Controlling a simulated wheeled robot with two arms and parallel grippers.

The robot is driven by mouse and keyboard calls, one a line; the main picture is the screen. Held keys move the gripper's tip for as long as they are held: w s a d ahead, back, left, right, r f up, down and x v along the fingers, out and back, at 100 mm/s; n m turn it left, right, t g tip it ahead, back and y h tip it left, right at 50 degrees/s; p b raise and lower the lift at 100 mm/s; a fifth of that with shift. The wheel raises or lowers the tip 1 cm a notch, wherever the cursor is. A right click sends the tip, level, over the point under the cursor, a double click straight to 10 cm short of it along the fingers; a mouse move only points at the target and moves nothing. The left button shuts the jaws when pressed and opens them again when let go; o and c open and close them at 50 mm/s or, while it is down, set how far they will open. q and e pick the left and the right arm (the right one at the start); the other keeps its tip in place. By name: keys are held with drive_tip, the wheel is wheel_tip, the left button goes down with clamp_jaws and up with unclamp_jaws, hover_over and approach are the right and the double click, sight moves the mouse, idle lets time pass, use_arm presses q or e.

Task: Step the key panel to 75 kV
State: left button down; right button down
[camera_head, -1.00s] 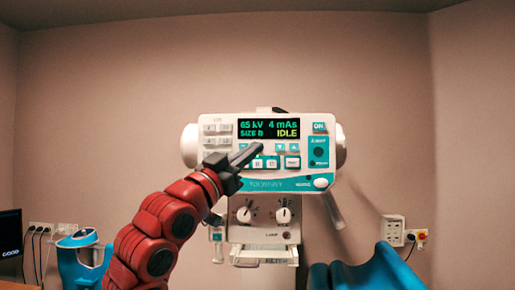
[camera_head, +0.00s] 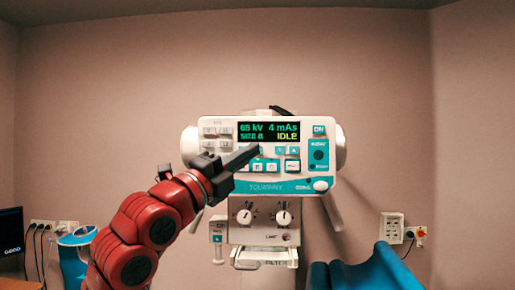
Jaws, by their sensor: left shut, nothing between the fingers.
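The key panel (camera_head: 213,187) is the white and teal front of a wall-side unit in the middle of the head view. Two small teal keys (camera_head: 287,150) sit below the display's right half. My left gripper (camera_head: 257,151) is shut and empty. Its tips are at the keys below the display's left half and hide part of them; I cannot tell whether they touch. My right gripper is out of view.
Below the panel is a lower box with two knobs (camera_head: 264,217) and a tray labelled FILTER (camera_head: 264,256). A teal curved support (camera_head: 365,272) stands at the lower right. Wall sockets (camera_head: 391,226) are to the right, and a dark monitor (camera_head: 11,232) is at the left edge.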

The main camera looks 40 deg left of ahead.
use_arm(q)
drive_tip(key=shift+s+m, duration=0.15)
drive_tip(key=shift+m, duration=0.25)
drive_tip(key=w+a, duration=0.4)
drive_tip(key=w, duration=0.3)
drive_tip(key=shift+w+a+p, duration=0.3)
drive_tip(key=shift+w+p, duration=0.05)
drive_tip(key=shift+p, duration=0.1)
idle(1.9)
drive_tip(key=shift+w+a, duration=0.25)
drive_tip(key=shift+w, duration=0.05)
